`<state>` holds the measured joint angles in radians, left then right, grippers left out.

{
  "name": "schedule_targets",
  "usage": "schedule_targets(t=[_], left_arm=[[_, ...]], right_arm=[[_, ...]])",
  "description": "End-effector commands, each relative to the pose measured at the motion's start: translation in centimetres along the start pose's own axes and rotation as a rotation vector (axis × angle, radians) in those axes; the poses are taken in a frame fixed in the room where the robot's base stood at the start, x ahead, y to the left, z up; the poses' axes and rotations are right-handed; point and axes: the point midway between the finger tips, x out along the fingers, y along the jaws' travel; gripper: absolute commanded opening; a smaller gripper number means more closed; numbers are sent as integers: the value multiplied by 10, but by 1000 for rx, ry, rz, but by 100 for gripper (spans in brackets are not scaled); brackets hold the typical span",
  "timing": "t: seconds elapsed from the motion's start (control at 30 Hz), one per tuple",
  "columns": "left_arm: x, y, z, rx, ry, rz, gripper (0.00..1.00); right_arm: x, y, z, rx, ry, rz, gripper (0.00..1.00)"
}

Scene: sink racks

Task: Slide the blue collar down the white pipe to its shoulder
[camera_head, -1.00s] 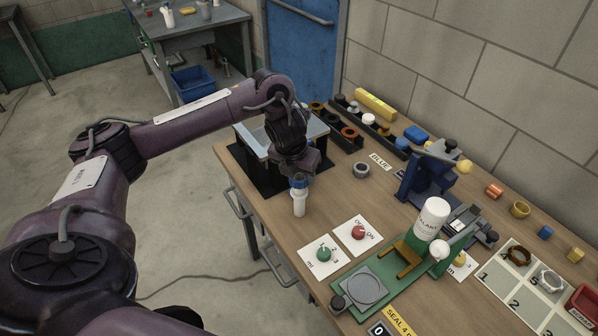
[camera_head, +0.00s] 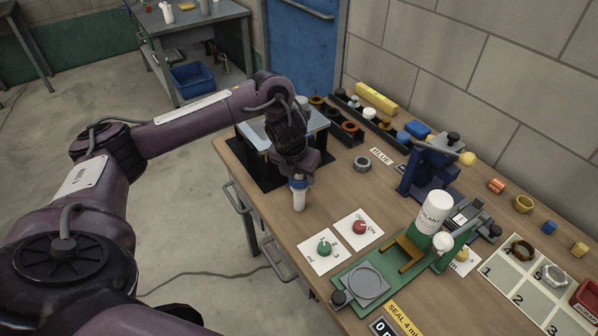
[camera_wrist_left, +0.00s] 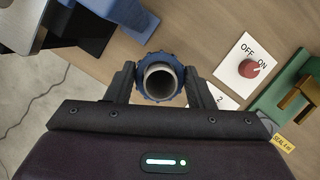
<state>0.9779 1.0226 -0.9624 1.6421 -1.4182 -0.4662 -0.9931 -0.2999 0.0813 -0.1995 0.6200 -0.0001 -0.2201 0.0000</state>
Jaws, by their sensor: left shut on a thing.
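The blue collar (camera_head: 299,184) is a ribbed ring around the white pipe (camera_head: 299,201), which stands upright near the bench's left edge. My left gripper (camera_head: 298,180) points down over the pipe and is shut on the collar. In the left wrist view its fingers (camera_wrist_left: 162,88) press on the collar's two sides, and the blue collar (camera_wrist_left: 150,57) encircles the hollow pipe end (camera_wrist_left: 160,67). White pipe shows below the collar in the head view. The shoulder cannot be made out clearly, and the gripper hides the pipe's top there. My right gripper is not in view.
A red knob (camera_head: 359,227) and a green knob (camera_head: 324,248) on white cards are right of and in front of the pipe. A green fixture (camera_head: 362,290) with a white bottle (camera_head: 433,211) stands further right. A grey ring (camera_head: 362,163) lies behind on bare wood.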

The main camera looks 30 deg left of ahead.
Motion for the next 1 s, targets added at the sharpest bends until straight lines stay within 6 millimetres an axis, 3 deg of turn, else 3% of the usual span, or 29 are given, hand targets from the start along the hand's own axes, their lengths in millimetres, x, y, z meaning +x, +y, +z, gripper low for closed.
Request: schedule_targets(t=[0.7, 0.73, 0.9, 1.0], left_arm=[[9, 0, -3, 0, 0, 0, 27], [9, 0, -3, 0, 0, 0, 49], [9, 0, -3, 0, 0, 0, 72], [9, 0, -3, 0, 0, 0, 74]], right_arm=[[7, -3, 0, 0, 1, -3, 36], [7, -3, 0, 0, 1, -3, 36], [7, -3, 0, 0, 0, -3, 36], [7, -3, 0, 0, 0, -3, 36]])
